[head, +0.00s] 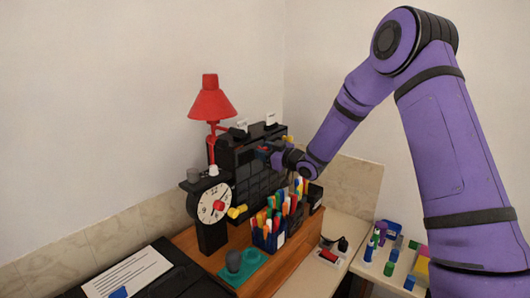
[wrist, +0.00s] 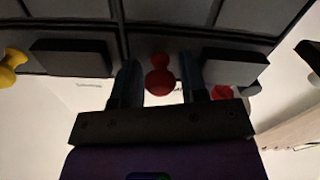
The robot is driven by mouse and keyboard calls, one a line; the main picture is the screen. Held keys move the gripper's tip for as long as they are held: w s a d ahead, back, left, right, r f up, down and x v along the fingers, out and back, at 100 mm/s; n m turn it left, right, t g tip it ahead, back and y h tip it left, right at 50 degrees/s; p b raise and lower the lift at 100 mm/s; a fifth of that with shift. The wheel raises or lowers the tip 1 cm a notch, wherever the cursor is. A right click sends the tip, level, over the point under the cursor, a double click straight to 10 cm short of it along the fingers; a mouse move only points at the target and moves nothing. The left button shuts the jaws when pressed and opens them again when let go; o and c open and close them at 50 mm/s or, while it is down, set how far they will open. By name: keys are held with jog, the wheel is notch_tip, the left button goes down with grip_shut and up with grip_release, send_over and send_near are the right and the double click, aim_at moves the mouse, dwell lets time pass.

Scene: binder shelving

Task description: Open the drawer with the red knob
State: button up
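The red knob (wrist: 160,78) sits on the front of a dark drawer cabinet (wrist: 170,40). My gripper (wrist: 160,84) reaches it with one finger on each side. A narrow gap shows between the knob and each finger, so the gripper looks open around it and not closed on it. In the head view the dark cabinet (head: 248,180) stands on the desk, and my gripper (head: 268,152) is at its upper right front. There my gripper mostly hides the knob. The drawer face looks flush with the cabinet in the wrist view.
A yellow knob (wrist: 10,66) is off to the left in the wrist view. In the head view a red lamp (head: 211,103), a clock (head: 211,205) and a pen holder (head: 270,238) crowd the cabinet. A green tray (head: 252,264) lies in front. Small blocks (head: 389,268) lie at right.

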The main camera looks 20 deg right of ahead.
grip_shut()
jog(key=shift+s+d, duration=0.2)
jog(key=shift+d, duration=0.05)
jog(key=v, duration=0.9)
jog(key=shift+s, duration=0.2)
grip_release()
jog(key=shift+d, duration=0.1)
